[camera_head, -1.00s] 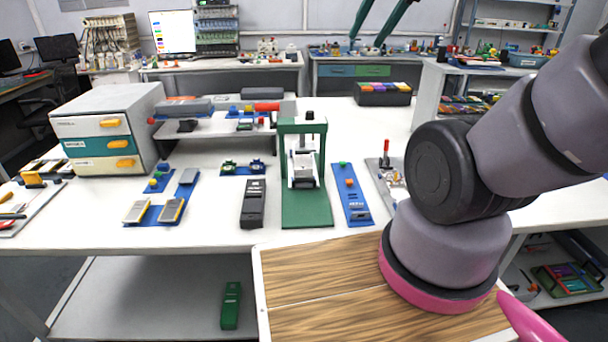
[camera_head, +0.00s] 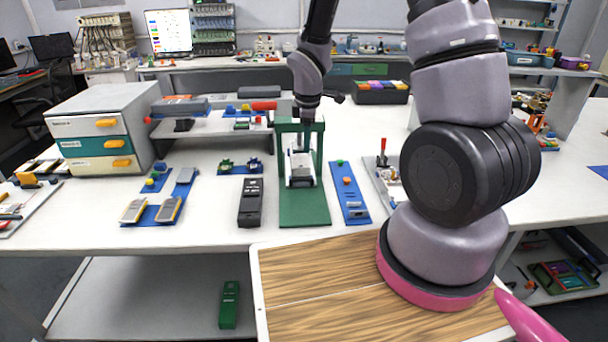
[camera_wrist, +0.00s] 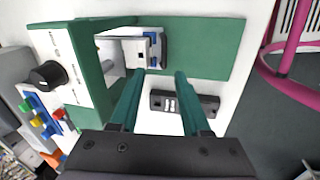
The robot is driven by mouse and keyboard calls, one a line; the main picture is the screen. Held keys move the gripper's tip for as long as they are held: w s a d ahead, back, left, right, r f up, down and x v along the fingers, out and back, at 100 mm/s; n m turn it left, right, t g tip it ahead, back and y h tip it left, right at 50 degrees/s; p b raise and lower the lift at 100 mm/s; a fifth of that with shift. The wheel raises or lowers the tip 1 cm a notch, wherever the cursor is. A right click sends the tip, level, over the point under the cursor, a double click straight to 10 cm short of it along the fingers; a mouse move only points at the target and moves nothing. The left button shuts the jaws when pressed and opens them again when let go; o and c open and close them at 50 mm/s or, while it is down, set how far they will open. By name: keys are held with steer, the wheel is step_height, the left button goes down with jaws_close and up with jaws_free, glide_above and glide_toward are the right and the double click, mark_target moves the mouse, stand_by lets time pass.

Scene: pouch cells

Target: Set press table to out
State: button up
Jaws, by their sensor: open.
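The green press stands on a green base plate (camera_head: 304,210) in the middle of the table. Its upright frame (camera_head: 319,150) spans a pale press table (camera_head: 300,170). In the wrist view the press table (camera_wrist: 112,52) sits partly inside the frame opening, with a blue and dark block (camera_wrist: 153,48) at its outer end. My gripper (camera_wrist: 160,73) is open and empty, its two green fingers pointing toward that end. Contact with it is not clear. In the head view my gripper (camera_head: 307,130) is at the press's top bar, its fingertips partly hidden.
A black meter (camera_head: 251,202) lies left of the base plate, and a blue strip with buttons (camera_head: 350,190) lies right of it. A raised shelf (camera_head: 210,127) stands behind on the left. A drawer cabinet (camera_head: 100,130) is at the far left. The front table edge is clear.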

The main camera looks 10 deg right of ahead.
mark_target(304, 179)
steer(key=shift+n, duration=0.5)
steer(key=x, duration=0.9)
steer(key=a+x, duration=0.1)
steer(key=x, duration=0.3)
steer(key=shift+s+f, duration=0.25)
steer(key=shift+s, duration=0.1)
steer(key=shift+c, duration=0.4)
jaws_close()
